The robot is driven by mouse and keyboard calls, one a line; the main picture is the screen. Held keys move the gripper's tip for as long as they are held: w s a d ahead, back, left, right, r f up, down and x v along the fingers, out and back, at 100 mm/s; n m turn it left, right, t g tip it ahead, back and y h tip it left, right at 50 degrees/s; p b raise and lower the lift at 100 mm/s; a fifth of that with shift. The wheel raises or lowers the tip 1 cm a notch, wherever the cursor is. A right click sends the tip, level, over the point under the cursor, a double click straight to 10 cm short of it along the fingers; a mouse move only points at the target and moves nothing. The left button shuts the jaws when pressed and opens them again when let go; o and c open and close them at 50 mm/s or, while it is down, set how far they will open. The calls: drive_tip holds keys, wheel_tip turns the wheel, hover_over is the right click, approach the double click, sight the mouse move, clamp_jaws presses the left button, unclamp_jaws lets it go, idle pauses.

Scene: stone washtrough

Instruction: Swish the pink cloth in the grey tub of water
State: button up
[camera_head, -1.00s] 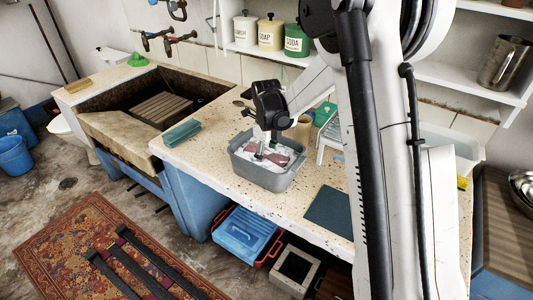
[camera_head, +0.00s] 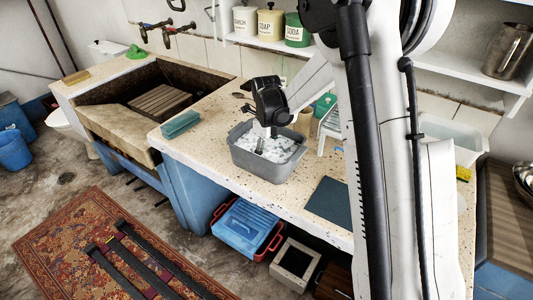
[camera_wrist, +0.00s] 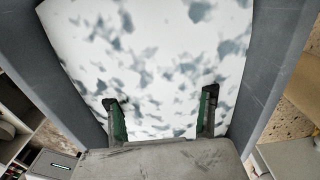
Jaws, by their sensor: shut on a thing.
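The grey tub (camera_head: 262,168) stands on the speckled counter in the head view, full of water under white suds (camera_head: 280,147). My gripper (camera_head: 259,148) points down into the tub, its fingertips at or in the suds. In the wrist view the two fingers of my gripper (camera_wrist: 160,98) stand apart over white and grey foam (camera_wrist: 155,60), with grey tub walls (camera_wrist: 272,65) on both sides. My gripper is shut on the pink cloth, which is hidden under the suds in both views.
A teal tray-like item (camera_head: 181,124) lies left of the tub, by the stone washtrough (camera_head: 118,130). A dark mat (camera_head: 328,201) lies to the right on the counter. A white rack (camera_head: 330,122) stands close behind the tub's right side.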

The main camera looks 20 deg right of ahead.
drive_tip(key=shift+w+a, duration=0.65)
drive_tip(key=shift+w, duration=0.1)
drive_tip(key=shift+s+d+b, duration=0.6)
drive_tip(key=shift+s+d, duration=0.7)
drive_tip(key=shift+s, duration=0.25)
drive_tip(key=shift+w+a+b, duration=0.3)
drive_tip(key=shift+w+a, duration=1)
drive_tip(key=shift+w, duration=0.25)
drive_tip(key=shift+s+d+b, duration=0.35)
drive_tip(key=shift+s+d, duration=0.95)
drive_tip(key=shift+s, duration=0.25)
drive_tip(key=shift+w, duration=0.1)
drive_tip(key=shift+w+a, duration=0.65)
drive_tip(key=shift+w, duration=0.05)
drive_tip(key=shift+r, duration=0.15)
wheel_tip(320, 180, up, 11)
drive_tip(key=p, duration=0.5)
drive_tip(key=shift+p, duration=0.3)
